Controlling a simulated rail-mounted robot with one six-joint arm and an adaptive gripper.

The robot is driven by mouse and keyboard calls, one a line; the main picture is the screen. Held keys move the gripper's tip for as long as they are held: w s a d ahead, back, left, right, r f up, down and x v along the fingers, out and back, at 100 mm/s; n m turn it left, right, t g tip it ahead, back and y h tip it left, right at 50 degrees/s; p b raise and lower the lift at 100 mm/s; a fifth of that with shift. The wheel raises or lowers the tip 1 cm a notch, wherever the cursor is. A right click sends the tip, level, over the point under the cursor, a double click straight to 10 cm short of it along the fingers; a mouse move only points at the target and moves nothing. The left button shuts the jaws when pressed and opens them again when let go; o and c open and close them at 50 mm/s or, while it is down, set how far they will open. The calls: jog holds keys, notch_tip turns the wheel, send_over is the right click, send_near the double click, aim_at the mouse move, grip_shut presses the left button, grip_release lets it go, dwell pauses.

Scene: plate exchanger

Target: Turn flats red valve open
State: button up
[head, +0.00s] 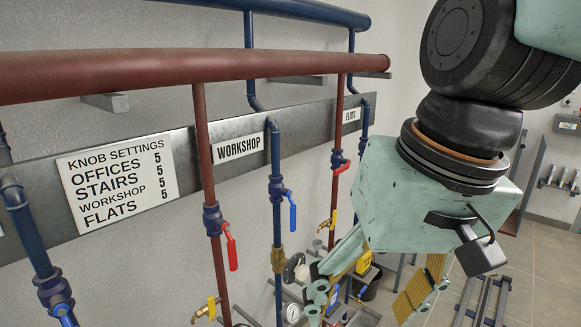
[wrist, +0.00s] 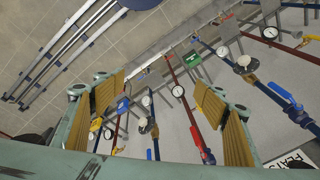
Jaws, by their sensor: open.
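The flats red valve (head: 341,168) sits on the thin red pipe (head: 340,110) below the FLATS label (head: 351,115). Its red handle looks slanted across the pipe in the head view; its exact angle is hard to tell.
The flats blue pipe (head: 363,125) runs close beside the red one. Workshop valves with a red handle (head: 231,247) and a blue handle (head: 292,212) are to the left. Gauges (wrist: 178,91) and lower valves crowd below. Open tiled floor (head: 535,275) lies right.

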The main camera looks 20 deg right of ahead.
jog(key=w+a+r+m+y+p, duration=0.1)
jog(key=w+m+y, duration=0.35)
jog(key=w, duration=0.75)
jog(key=w+a+r+m+y+p, duration=0.15)
jog(key=w+m+y, duration=0.35)
jog(key=w, duration=0.7)
jog(key=m+t+p, duration=0.4)
jog(key=m+t, duration=0.8)
jog(key=m, duration=0.6)
send_near(343, 167)
jog(key=shift+h, duration=0.45)
jog(key=v, duration=0.5)
jog(key=shift+s, duration=0.25)
jog(key=shift+w+a, duration=0.1)
jog(key=shift+w, duration=0.05)
jog(key=shift+r+x, duration=0.1)
jog(key=shift+x, duration=3.3)
jog(key=shift+r+x, duration=0.15)
jog(key=shift+x, duration=3.25)
